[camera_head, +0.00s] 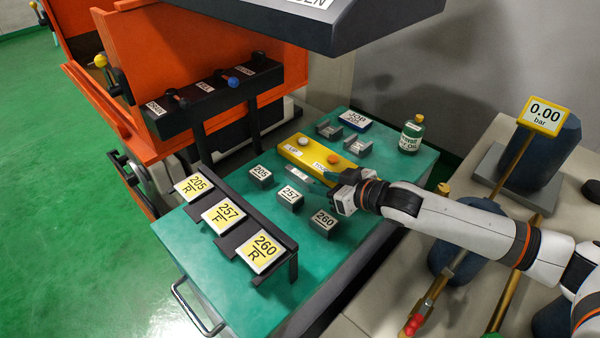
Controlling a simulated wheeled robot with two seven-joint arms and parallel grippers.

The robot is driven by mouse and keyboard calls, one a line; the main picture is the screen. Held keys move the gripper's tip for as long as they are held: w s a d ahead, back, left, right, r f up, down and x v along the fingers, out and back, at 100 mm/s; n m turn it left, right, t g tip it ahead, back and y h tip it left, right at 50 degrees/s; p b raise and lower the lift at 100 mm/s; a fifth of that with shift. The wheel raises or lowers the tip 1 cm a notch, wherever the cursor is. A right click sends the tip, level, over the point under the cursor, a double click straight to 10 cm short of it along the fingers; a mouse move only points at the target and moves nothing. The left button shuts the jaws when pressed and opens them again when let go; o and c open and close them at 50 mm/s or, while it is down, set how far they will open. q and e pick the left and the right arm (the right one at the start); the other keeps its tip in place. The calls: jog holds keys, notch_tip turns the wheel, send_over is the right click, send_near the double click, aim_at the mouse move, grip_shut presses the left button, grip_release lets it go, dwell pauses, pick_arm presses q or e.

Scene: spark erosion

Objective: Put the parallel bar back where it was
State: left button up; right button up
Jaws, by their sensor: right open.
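A small light-grey labelled bar (297,172), which looks like the parallel bar, lies on the green bench top (195,240), just in front of the yellow tray (296,153). My right gripper (327,183) comes in from the right, low over the bench beside the tray's right end. It is open, with its fingers pointing left toward the bar. I see a gap between the bar and the gripper body; whether a fingertip touches the bar is too small to tell. The tray carries two labels, an orange round piece and a white one. My left gripper is not in view.
Dark blocks marked 205 (260,177), 257 (290,198) and 260 (323,223) stand close to the gripper. A rack with yellow cards (223,215) lines the front. A green bottle (412,135) stands at the back right. The orange machine (190,45) is behind left.

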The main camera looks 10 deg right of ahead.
aim_at(301, 175)
jog(key=x, duration=0.2)
jog(key=shift+w+a+f, duration=0.1)
jog(key=shift+w, duration=0.25)
jog(key=p+x, duration=0.1)
jog(key=x, duration=0.3)
jog(key=shift+a, duration=0.15)
jog(key=shift+w+a+f, duration=0.1)
jog(key=shift+w+a, duration=0.05)
jog(key=shift+w, duration=0.2)
grip_shut()
